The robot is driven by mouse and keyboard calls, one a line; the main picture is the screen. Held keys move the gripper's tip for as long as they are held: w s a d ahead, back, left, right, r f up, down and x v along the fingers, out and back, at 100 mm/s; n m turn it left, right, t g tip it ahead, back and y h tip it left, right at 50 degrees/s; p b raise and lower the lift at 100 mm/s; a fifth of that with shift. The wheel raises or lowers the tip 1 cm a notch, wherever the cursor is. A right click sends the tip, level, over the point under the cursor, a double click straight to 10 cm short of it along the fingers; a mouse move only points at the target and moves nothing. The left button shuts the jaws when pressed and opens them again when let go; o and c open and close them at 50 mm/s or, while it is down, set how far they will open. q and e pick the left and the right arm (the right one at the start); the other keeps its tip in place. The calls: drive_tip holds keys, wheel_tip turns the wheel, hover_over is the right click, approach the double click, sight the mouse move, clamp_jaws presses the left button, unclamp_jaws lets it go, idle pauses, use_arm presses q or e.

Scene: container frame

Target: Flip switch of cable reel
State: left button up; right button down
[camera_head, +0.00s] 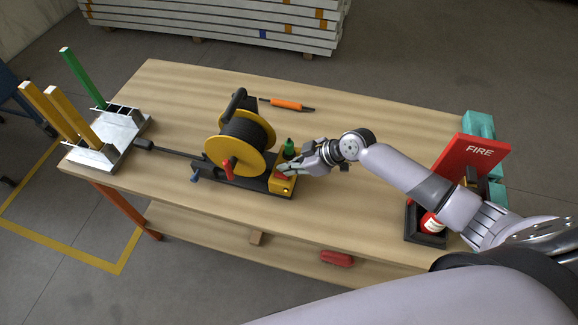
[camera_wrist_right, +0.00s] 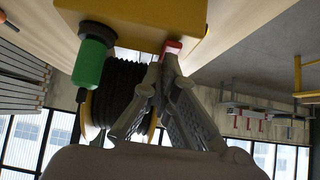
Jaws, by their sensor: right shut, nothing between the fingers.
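The cable reel (camera_head: 245,140) stands on the workbench, with yellow discs, black cable and a red crank handle (camera_head: 227,168). Its yellow switch box (camera_head: 283,187) is at the reel's right end and fills the top of the right wrist view (camera_wrist_right: 135,18). A green part (camera_head: 289,147) stands by the box and also shows in the wrist view (camera_wrist_right: 90,62). The red switch (camera_wrist_right: 172,46) is on the box. My right gripper (camera_head: 286,170) is shut and empty, its fingertips (camera_wrist_right: 168,62) right at the switch; I cannot tell whether they touch. My left gripper is out of view.
The wooden workbench (camera_head: 370,120) is mostly clear behind the reel. An orange screwdriver (camera_head: 287,105) lies there. A metal holder (camera_head: 112,135) with green and yellow bars is at the left. A red FIRE board (camera_head: 473,160) stands near my right arm.

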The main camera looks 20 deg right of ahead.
drive_tip(key=b, duration=0.1)
drive_tip(key=f+b, duration=0.1)
drive_tip(key=shift+s+d+f+y+b, duration=0.1)
drive_tip(key=shift+d+f+y+b, duration=0.05)
drive_tip(key=shift+f+y+b, duration=0.2)
drive_tip(key=shift+r+p, duration=0.5)
drive_tip(key=shift+r, duration=0.05)
drive_tip(key=shift+w+a+r, duration=0.3)
drive_tip(key=shift+w+a, duration=0.2)
drive_tip(key=shift+a, duration=0.15)
